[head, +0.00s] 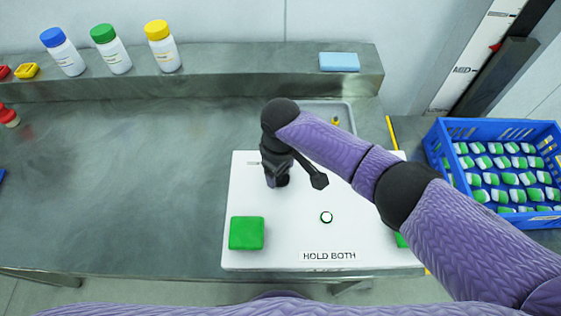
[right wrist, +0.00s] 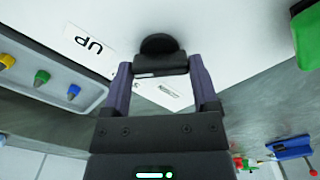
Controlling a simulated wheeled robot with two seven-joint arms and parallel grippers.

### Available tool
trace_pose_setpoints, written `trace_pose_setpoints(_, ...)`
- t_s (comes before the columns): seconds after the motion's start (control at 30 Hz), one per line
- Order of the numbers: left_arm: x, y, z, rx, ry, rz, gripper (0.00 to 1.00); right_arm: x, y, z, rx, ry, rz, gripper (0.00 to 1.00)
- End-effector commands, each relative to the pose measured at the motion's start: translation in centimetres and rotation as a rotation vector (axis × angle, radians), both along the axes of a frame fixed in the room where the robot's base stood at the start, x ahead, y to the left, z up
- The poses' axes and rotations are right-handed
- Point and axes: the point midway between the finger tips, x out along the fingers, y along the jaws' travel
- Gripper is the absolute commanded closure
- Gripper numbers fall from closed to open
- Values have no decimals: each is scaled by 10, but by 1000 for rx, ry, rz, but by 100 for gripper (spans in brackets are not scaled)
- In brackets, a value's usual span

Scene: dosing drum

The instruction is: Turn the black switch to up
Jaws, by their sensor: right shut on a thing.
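The black switch (head: 283,181) is on a white panel (head: 300,215); my right gripper and forearm hide most of it in the head view. In the right wrist view the black switch (right wrist: 160,50) shows its round base and a bar between the fingertips. My right gripper (right wrist: 160,68) is shut on this bar, one finger on each side. A label reading UP (right wrist: 90,42) is on the panel beside the switch, upside down in that view. A second label (right wrist: 168,91) shows between the fingers, too small to read. My left gripper is not in view.
A green pad (head: 246,233) and a small round button (head: 326,217) are on the panel by a HOLD BOTH label (head: 329,256). Several capped bottles (head: 113,52) stand on the back ledge. A blue crate (head: 447,158) is at right. The bench at left (head: 130,190) is mostly clear.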

Motion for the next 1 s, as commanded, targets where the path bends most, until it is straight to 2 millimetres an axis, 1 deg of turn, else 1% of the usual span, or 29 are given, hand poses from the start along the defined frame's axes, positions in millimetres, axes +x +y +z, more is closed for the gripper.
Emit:
trace_pose_setpoints(0.03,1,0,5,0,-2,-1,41,0,0,2,2,1,-22,82)
trace_pose_setpoints(0.3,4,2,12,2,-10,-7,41,0,0,1,0,0,-111,82)
trace_pose_setpoints(0.53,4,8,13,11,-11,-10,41,0,0,0,1,-1,-133,82)
trace_pose_setpoints(0.83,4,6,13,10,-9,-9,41,0,0,0,1,-1,-134,82)
trace_pose_setpoints(0.87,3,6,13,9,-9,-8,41,0,0,0,1,-1,-134,19)
trace_pose_setpoints(0.9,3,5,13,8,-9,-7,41,0,0,0,1,-1,-134,11)
trace_pose_setpoints(0.93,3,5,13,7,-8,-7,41,0,0,0,1,-1,-134,5)
trace_pose_setpoints(0.97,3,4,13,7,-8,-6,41,0,0,0,1,-1,-133,0)
trace_pose_setpoints(1.0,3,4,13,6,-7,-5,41,0,0,0,1,-1,-133,0)
